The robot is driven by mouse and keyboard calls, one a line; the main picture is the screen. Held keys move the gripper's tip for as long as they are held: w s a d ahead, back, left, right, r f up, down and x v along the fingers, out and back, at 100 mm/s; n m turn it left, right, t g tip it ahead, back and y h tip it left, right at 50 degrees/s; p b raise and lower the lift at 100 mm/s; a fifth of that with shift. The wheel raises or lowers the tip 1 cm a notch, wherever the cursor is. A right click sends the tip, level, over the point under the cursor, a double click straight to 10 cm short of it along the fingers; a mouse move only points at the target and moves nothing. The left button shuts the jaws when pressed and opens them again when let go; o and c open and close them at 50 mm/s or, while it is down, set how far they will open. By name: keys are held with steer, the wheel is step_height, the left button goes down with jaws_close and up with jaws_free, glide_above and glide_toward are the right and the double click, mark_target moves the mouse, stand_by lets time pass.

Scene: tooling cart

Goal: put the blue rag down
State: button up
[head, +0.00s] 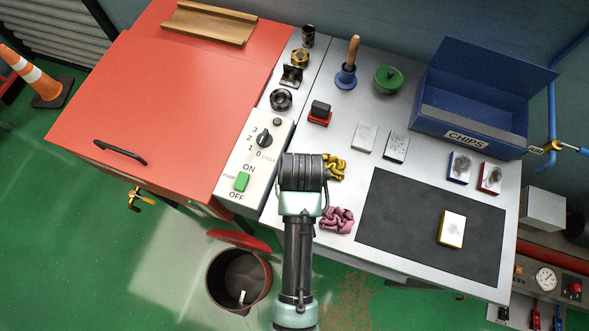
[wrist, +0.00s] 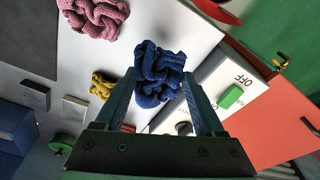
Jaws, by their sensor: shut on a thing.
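The blue rag (wrist: 158,75) is a crumpled knitted bundle between the two fingers of my gripper (wrist: 162,95) in the wrist view. My gripper is shut on it. The rag appears to be above the grey cart top (wrist: 192,30), near the switch panel; the gap below it is hard to judge. In the head view my arm hides the rag and the fingertips.
A pink rag (head: 337,220) and a yellow rag (head: 334,166) lie on the cart top (head: 352,65) beside my arm. A dark mat (head: 390,215) with a white-topped block (head: 452,229) is at right. The switch panel (head: 255,155) is left. A bin (head: 238,280) stands below.

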steer(key=shift+f, duration=2.55)
steer(key=shift+f, duration=0.1)
steer(key=o, duration=1.2)
